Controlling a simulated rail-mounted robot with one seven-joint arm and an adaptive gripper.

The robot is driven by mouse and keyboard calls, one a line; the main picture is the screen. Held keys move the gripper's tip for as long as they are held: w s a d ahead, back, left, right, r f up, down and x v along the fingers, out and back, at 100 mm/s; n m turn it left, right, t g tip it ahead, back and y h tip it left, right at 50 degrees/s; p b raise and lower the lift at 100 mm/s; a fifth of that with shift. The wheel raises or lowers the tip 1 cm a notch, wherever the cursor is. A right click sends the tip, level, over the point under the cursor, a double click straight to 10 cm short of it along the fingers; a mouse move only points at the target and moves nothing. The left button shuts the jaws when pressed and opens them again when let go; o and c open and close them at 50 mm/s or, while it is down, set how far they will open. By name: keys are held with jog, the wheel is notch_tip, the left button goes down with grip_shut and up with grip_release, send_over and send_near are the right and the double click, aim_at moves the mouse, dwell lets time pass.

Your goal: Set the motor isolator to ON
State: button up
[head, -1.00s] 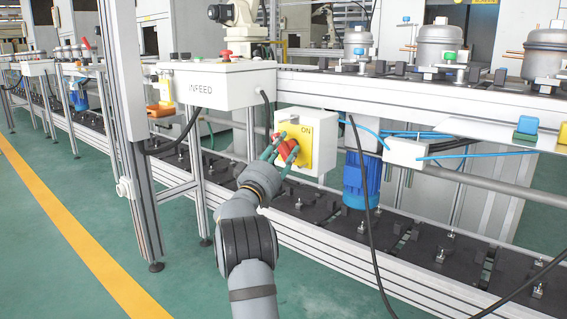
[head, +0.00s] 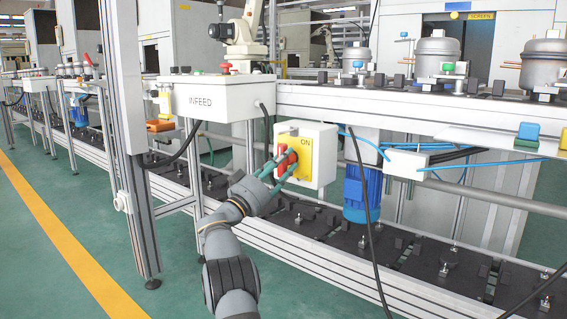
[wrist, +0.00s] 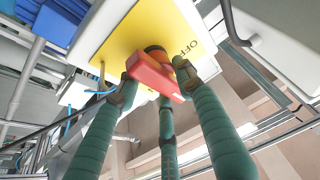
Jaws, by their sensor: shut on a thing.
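The fingertips (wrist: 157,84) cover parts of the handle's ends.
The INFEED box (head: 219,97) is directly above and left of the isolator. A blue motor (head: 362,193) hangs just right of it. A black cable (head: 361,190) hangs in front. The conveyor frame (head: 330,262) runs below; green floor is open at left.

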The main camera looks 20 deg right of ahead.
dwell(0.4)
jog(key=o, duration=0.9)
jog(key=shift+o, duration=0.2)
jog(key=v, duration=1.2)
jog(key=shift+r, duration=0.1)
